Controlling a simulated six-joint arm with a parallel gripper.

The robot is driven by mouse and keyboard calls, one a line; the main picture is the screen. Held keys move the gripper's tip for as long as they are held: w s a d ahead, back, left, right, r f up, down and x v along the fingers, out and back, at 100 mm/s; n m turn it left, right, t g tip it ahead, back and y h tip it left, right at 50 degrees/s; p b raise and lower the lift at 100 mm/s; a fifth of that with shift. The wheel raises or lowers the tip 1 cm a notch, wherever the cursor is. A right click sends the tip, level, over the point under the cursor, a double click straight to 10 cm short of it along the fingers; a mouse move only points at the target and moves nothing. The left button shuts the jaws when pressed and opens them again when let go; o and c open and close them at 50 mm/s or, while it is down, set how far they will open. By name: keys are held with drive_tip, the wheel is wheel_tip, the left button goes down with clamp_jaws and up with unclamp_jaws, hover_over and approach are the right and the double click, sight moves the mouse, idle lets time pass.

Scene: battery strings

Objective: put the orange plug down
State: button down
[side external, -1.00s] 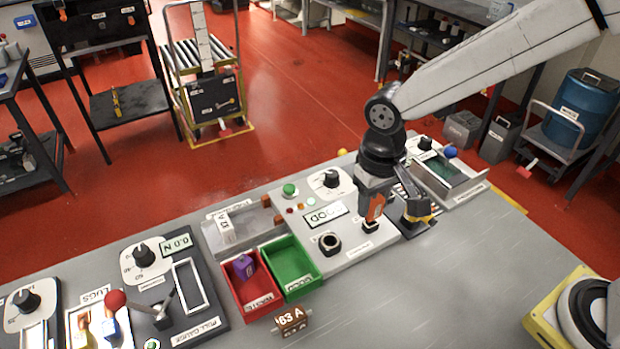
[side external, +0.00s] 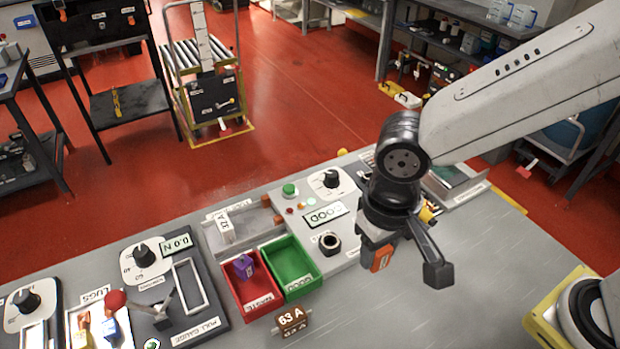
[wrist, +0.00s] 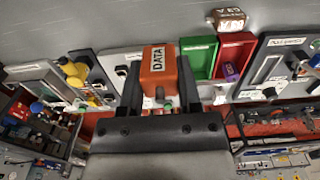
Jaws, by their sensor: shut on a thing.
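The orange plug (side external: 381,257) is a block held at the end of my gripper (side external: 387,248), in front of the grey test panel in the side view. In the wrist view the plug (wrist: 158,72) sits between the two dark fingers of my gripper (wrist: 157,80), with a white DATA label facing the camera. The gripper is shut on it. The plug appears to be above the bare bench top; the exact gap beneath it cannot be told.
A green bin (side external: 315,281) and a red bin (side external: 246,309) with a purple block (side external: 243,266) stand to the left. A brown 63 A block (side external: 291,320) lies in front of them. A black round socket (side external: 329,243) is on the panel. The bench (side external: 430,320) in front is clear.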

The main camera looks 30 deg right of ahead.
drive_tip(key=w+a+f, duration=0.7)
drive_tip(key=w+f, duration=0.2)
drive_tip(key=w, duration=0.2)
idle(0.4)
drive_tip(key=shift+f, duration=0.1)
drive_tip(key=shift+w+a+f, duration=0.1)
drive_tip(key=shift+w+f, duration=0.15)
drive_tip(key=shift+f, duration=1.55)
drive_tip(key=shift+f, duration=0.6)
drive_tip(key=shift+c, duration=1.5)
unclamp_jaws()
